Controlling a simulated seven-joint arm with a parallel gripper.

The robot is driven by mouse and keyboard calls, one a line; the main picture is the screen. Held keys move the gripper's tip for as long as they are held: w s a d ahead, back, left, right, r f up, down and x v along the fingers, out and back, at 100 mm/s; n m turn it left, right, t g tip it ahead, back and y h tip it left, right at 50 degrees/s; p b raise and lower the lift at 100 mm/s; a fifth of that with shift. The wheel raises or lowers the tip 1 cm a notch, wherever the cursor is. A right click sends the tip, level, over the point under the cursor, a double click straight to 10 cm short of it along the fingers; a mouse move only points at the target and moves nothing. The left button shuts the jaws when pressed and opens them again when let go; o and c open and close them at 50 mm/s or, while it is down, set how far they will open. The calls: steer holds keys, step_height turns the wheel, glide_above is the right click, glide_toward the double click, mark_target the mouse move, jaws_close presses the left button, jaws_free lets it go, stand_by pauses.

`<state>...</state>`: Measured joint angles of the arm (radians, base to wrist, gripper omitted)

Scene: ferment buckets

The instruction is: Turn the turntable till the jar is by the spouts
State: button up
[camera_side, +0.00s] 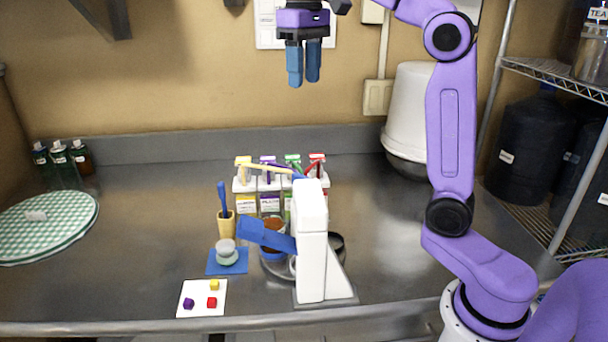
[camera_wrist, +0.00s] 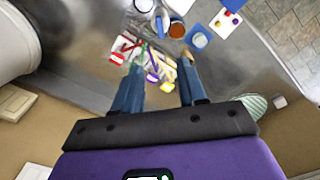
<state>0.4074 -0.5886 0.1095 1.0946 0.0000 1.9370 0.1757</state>
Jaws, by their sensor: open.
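A jar (camera_side: 272,224) with reddish-brown contents stands just left of a white upright stand (camera_side: 312,240), partly hidden by a blue arm on that stand. Its round brown top shows in the wrist view (camera_wrist: 177,30). A grey round rim below the jar (camera_side: 270,268) looks like the turntable; most of it is hidden by the stand. The spouts (camera_side: 265,168) are coloured tubes, yellow, purple, green and red, at a white rack behind the jar. They also show in the wrist view (camera_wrist: 140,50). My gripper (camera_side: 303,82) is open and empty, high above and behind the rack.
In front left are a white card (camera_side: 202,298) with coloured cubes, a blue mat (camera_side: 212,268) with a rounded stack, and a brush in a tan holder (camera_side: 226,228). A white bucket (camera_side: 408,110) stands behind right.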

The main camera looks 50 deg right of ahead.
step_height(320, 180, down, 22)
steer(key=shift+f, duration=0.25)
stand_by(0.8)
steer(key=shift+c, duration=0.3)
jaws_close()
